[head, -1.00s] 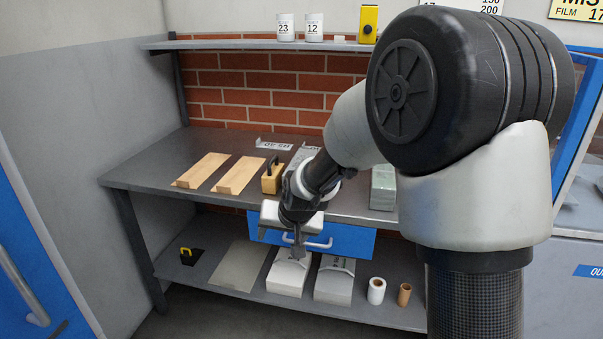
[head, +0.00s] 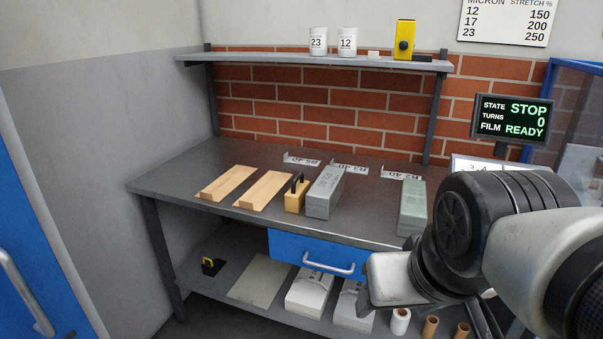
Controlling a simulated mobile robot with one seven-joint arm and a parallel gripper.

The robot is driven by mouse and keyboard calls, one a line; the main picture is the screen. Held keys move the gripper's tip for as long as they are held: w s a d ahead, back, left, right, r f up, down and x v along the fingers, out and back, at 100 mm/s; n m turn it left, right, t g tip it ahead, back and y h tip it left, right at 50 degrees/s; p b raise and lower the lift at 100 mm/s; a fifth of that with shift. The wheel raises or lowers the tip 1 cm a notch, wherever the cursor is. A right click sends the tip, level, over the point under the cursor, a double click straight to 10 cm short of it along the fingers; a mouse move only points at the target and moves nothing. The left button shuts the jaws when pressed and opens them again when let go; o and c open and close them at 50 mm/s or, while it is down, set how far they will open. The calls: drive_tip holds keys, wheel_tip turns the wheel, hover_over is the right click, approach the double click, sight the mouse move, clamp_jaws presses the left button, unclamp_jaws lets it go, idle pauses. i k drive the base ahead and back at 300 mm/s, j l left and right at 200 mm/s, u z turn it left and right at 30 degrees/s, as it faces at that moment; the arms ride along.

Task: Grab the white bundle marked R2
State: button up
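Two white bundles lie side by side on the low shelf under the workbench. The left one (head: 306,296) shows its top and front, with dark marks too small to read. The right one (head: 350,312) is partly hidden by my gripper. I cannot tell which of them is marked R2. My gripper (head: 388,282) is at the lower right, in front of the bench and beside the right white bundle in the picture. Only its pale housing shows; its fingers are hidden or out of sight, and nothing held is visible.
The bench top (head: 185,180) holds cardboard strips (head: 262,190), a yellow handled block (head: 295,198), a grey bundle (head: 322,195) and a greenish bundle (head: 411,208). A blue drawer (head: 290,250) is above the white bundles. A white roll (head: 399,322) stands to their right.

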sight(322, 198)
drive_tip(key=i+j+z, duration=0.15)
drive_tip(key=i+z, duration=0.15)
drive_tip(key=i+j+z, duration=0.2)
drive_tip(key=i+z, duration=0.15)
drive_tip(key=i+j+u, duration=0.15)
drive_tip(key=j, duration=0.15)
drive_tip(key=i+j+u, duration=0.15)
drive_tip(key=j, duration=0.15)
